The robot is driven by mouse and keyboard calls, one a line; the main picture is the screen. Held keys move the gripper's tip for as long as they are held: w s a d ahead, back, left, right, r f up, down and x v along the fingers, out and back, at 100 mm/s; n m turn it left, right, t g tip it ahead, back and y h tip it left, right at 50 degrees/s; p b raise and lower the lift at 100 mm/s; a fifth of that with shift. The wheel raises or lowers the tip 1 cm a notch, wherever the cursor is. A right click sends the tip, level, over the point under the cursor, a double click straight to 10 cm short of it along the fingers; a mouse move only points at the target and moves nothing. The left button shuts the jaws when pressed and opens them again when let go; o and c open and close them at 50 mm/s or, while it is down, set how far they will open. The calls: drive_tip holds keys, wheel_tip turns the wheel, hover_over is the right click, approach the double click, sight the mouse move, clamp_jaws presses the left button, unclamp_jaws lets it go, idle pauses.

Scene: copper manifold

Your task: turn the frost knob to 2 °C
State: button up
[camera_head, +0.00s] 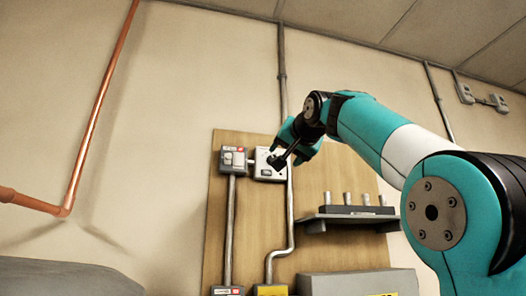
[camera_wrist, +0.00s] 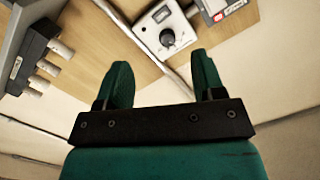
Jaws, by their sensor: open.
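The frost knob (camera_wrist: 167,37) is a round black knob on a white control box (camera_wrist: 155,18) in the wrist view. A scale surrounds it, but the marks are too small to read. The white box (camera_head: 262,172) also shows on the wooden board in the head view, partly hidden by my gripper. My gripper (camera_wrist: 163,68) is open and empty, its two teal fingers apart. The knob appears beyond the fingertips, between their directions and apart from them. In the head view my gripper (camera_head: 288,158) is in front of the box's right side.
A grey switch box (camera_head: 233,159) is mounted just left of the white box. Metal conduits run up the wooden board (camera_head: 255,217). A shelf (camera_head: 345,222) with several pale cylinders is below right. A copper pipe (camera_head: 92,125) runs along the left wall.

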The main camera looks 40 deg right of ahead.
wheel_tip(320, 180, up, 5)
drive_tip(key=s+d+m+h, duration=0.1)
drive_tip(key=d+h, duration=0.1)
drive_tip(key=p, duration=0.8)
approach(273, 159)
drive_tip(key=shift+t+y, duration=0.3)
drive_tip(key=shift+y, duration=0.1)
drive_tip(key=x, duration=0.7)
drive_tip(key=shift+w+d+r, duration=0.15)
drive_tip(key=shift+d+r, duration=0.05)
drive_tip(key=shift+d, duration=0.25)
drive_tip(key=shift+w+d+f+p, duration=0.2)
drive_tip(key=shift+w+d+p, duration=0.1)
drive_tip(key=shift+w+p, duration=0.3)
drive_tip(key=c, duration=0.9)
drive_tip(key=shift+c, duration=0.2)
